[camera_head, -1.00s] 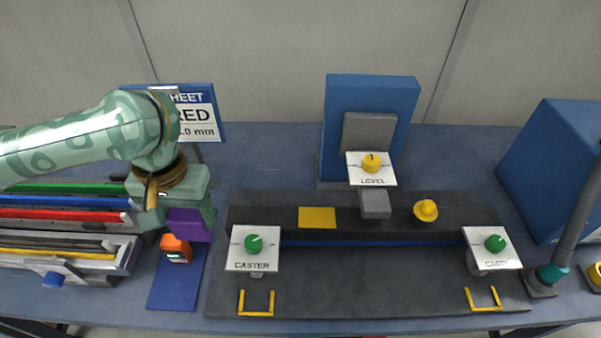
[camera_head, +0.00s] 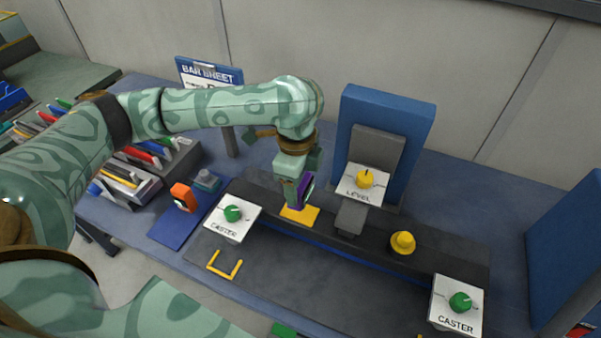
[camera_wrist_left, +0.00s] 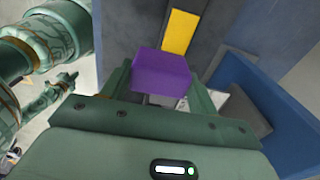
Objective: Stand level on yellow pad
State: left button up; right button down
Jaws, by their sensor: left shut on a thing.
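The level is a purple block (camera_head: 304,194) with a dark face. My left gripper (camera_head: 295,178) is shut on it and holds it upright in the head view. The flat yellow pad (camera_head: 300,215) lies on the dark bench strip, and the block's lower end overlaps the pad's back part in that view. In the left wrist view, the purple block (camera_wrist_left: 161,72) sits between the fingers (camera_wrist_left: 160,95), and the yellow pad (camera_wrist_left: 180,32) shows beyond it. I cannot tell whether the block touches the pad. My right gripper is not seen.
CASTER plates with green knobs (camera_head: 232,213) (camera_head: 460,302) stand left and right. A yellow button (camera_head: 403,243) and an orange tool (camera_head: 183,197) are nearby.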

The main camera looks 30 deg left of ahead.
pick_arm(q)
jog(key=w+m, duration=0.1)
jog(key=m, duration=0.2)
jog(key=f+m+p, duration=0.1)
jog(key=m, duration=0.2)
jog(key=w+f+m+p, duration=0.1)
jog(key=m, duration=0.3)
jog(key=shift+w+a, duration=0.3)
jog(key=shift+w, duration=0.05)
jog(key=f+m+b, duration=0.1)
jog(key=f+m, duration=0.1)
jog(key=w+f+m+b, duration=0.1)
jog(key=f+m+b, duration=0.1)
jog(key=f+m, duration=0.1)
jog(key=a+f+m+b, duration=0.1)
jog(key=f+m, duration=0.1)
jog(key=m, duration=0.1)
jog(key=shift+w+a+f+b, duration=0.1)
jog(key=shift+w+f+b, duration=0.05)
jog(key=shift+b, duration=0.15)
jog(key=shift+p, duration=0.3)
